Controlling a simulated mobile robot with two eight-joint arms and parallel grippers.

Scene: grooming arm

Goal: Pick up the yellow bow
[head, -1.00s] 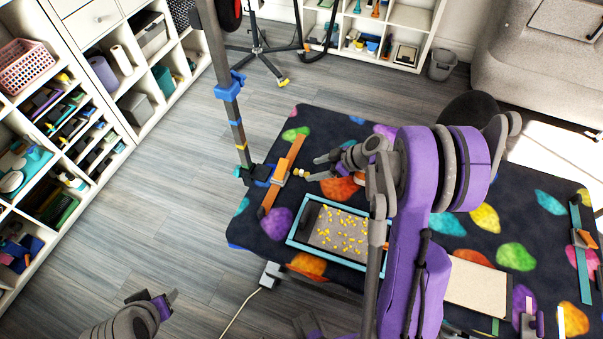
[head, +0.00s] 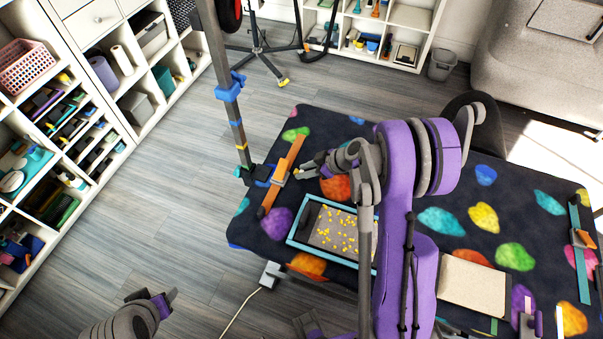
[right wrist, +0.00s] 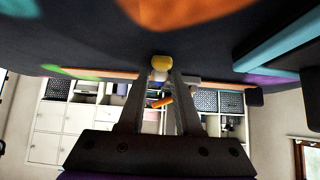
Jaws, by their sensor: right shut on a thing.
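The yellow bow (right wrist: 161,62) is a small yellow piece between the fingertips of my right gripper in the right wrist view. In the head view the bow (head: 297,172) is tiny and partly covered by the fingers. My right gripper (head: 305,168) is shut on it, just right of an orange bar on the dark mat. The right wrist view shows both fingers of the right gripper (right wrist: 161,76) converging on the bow. My left gripper (head: 154,297) is at the lower left over the floor, away from the table; its jaw opening is unclear.
The dark table mat (head: 400,160) has coloured spots. A blue-rimmed tray (head: 291,237) with many yellow bits lies below the right gripper. A beige board (head: 472,285) lies to the right.

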